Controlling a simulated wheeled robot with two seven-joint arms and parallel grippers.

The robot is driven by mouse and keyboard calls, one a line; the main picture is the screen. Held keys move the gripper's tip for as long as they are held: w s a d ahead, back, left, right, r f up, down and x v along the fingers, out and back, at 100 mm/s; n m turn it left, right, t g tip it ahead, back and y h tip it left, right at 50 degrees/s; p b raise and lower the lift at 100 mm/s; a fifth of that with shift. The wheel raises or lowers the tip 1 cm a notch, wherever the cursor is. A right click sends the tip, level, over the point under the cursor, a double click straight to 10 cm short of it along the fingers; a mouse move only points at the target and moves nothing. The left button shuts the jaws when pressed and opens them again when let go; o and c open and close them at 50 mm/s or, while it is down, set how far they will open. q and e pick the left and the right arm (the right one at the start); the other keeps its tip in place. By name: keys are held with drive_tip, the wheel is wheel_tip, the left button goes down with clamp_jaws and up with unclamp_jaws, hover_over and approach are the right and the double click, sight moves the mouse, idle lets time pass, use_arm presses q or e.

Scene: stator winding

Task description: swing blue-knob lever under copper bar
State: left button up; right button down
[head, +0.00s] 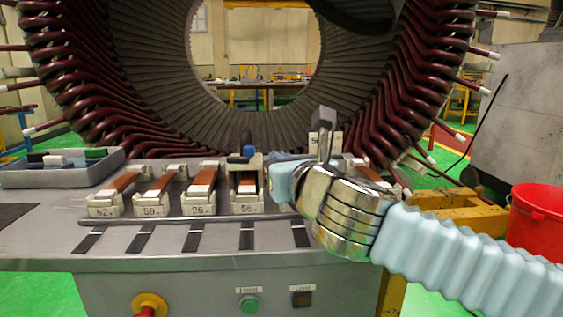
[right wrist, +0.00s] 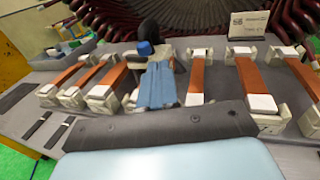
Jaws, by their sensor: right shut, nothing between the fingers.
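The lever's blue knob (head: 248,150) stands up at the back end of the fourth holder from the left, behind a copper bar (head: 247,184). In the right wrist view the blue knob (right wrist: 145,47) shows just beyond my fingertips, slightly left of them. My right gripper (head: 277,172) is shut and empty, just right of that holder. In the right wrist view its light-blue fingers (right wrist: 160,78) lie together. They hide part of the holder and bar, and most of the lever arm. I cannot tell whether they touch the lever. My left gripper is out of view.
Several more copper bars (head: 160,183) rest in numbered holders along the grey bench (head: 180,237). The big stator (head: 115,100) with dark red coils stands close behind. A grey tray (head: 60,176) is at the left, a red bucket (head: 540,212) at the right.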

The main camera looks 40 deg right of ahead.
drive_tip(key=s, duration=0.8)
drive_tip(key=shift+d, duration=0.3)
drive_tip(key=shift+r, duration=0.1)
